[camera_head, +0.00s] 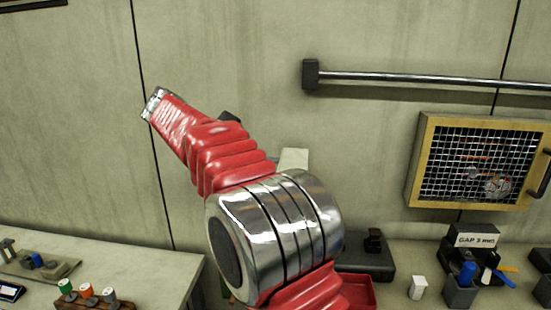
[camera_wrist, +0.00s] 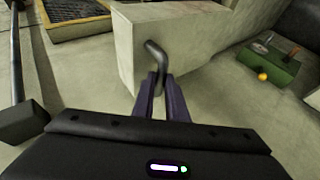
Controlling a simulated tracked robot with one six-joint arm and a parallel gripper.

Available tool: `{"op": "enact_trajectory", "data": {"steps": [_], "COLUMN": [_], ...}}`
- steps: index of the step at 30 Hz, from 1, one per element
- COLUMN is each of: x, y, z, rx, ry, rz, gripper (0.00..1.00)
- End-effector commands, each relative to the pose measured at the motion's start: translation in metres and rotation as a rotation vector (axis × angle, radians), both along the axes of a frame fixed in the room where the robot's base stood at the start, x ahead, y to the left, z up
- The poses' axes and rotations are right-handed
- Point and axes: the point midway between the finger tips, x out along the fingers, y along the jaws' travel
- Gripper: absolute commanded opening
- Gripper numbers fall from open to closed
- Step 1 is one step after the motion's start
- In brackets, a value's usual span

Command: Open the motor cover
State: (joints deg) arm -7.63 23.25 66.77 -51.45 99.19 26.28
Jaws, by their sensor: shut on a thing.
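The motor cover appears to be the pale box (camera_wrist: 190,40) in the wrist view, with a bent black handle (camera_wrist: 154,50) on its front. My gripper (camera_wrist: 163,88) has its two purple fingers shut on the lower end of this handle. The box looks upright, and I see no open gap at its edges. In the head view a small pale block (camera_head: 294,158) shows behind my arm and may be the same cover. My red and chrome arm hides my gripper and the handle there.
A yellow-framed mesh panel (camera_head: 480,160) and a metal rail (camera_head: 430,79) are on the wall at right. The right bench holds a red tray (camera_head: 359,290), a white block (camera_head: 418,287) and a sign (camera_head: 475,240). Spools (camera_head: 87,291) stand on the left bench. A green box (camera_wrist: 268,68) lies right.

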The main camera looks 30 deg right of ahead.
Motion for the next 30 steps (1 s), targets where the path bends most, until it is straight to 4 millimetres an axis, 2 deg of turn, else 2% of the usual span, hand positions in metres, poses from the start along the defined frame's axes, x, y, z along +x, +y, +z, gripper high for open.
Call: {"op": "enact_trajectory", "data": {"steps": [1,4,20,21,28,30], "x": [0.0026,0.0065,0.0104,0.0104,0.0107,0.0106], "y": [0.0047,0.0101,0.0136,0.0134,0.0141,0.0143], "z": [-0.0117,-0.0157,-0.019,-0.0187,-0.0154,-0.0147], "rx": [0.007,0.006,0.006,0.005,0.004,0.004], "ry": [0.019,0.018,0.016,0.016,0.009,0.008], "rz": [-0.005,-0.008,-0.01,-0.01,-0.007,-0.006], "gripper": [0.0,0.0,0.0,0.15,0.31,0.31]}}
